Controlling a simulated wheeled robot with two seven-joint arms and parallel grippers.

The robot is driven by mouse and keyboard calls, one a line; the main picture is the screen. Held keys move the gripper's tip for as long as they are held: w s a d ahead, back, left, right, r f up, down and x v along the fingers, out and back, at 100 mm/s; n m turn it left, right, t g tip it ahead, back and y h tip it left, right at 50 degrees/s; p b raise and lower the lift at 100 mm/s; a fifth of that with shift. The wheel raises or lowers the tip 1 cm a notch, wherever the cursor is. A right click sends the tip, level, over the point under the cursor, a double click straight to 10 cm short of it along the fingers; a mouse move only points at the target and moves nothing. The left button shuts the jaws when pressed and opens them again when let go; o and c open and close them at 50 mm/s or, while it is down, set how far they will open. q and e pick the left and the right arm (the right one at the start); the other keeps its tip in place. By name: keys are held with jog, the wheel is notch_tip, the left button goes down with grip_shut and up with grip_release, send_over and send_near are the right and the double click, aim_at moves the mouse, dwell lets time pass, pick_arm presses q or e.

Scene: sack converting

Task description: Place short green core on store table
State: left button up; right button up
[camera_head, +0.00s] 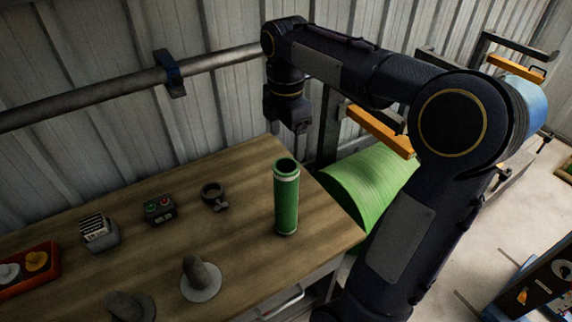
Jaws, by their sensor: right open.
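The short green core (287,205) is a green tube with pale bands near its ends. It stands upright on the wooden table (245,168), close to the table's right end. My right arm arches in from the right, and my right gripper (298,129) hangs pointing down above and behind the core, apart from it. The gripper is open and holds nothing that I can see. Its fingers are small and dark in this view. My left gripper is out of view.
On the table are a ring clamp (214,196), a button box (159,209), a card holder (98,233), a red tray (33,271) and grey pegs on round bases (201,279). A large green roll (372,179) lies beyond the right end. A wall pipe (110,91) runs behind.

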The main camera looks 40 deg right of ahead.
jog(key=s+a+f+m+t+y, duration=0.2)
jog(key=s+a+f+m, duration=0.2)
jog(key=s+a+m, duration=0.2)
jog(key=s+a+f+m+t+y, duration=0.1)
jog(key=s+a+f+m+t, duration=0.2)
jog(key=s+a+m, duration=0.4)
jog(key=s+f+m, duration=0.1)
jog(key=s+m, duration=0.3)
jog(key=m, duration=0.1)
jog(key=shift+a+m+t+y, duration=0.3)
jog(key=shift+y, duration=0.1)
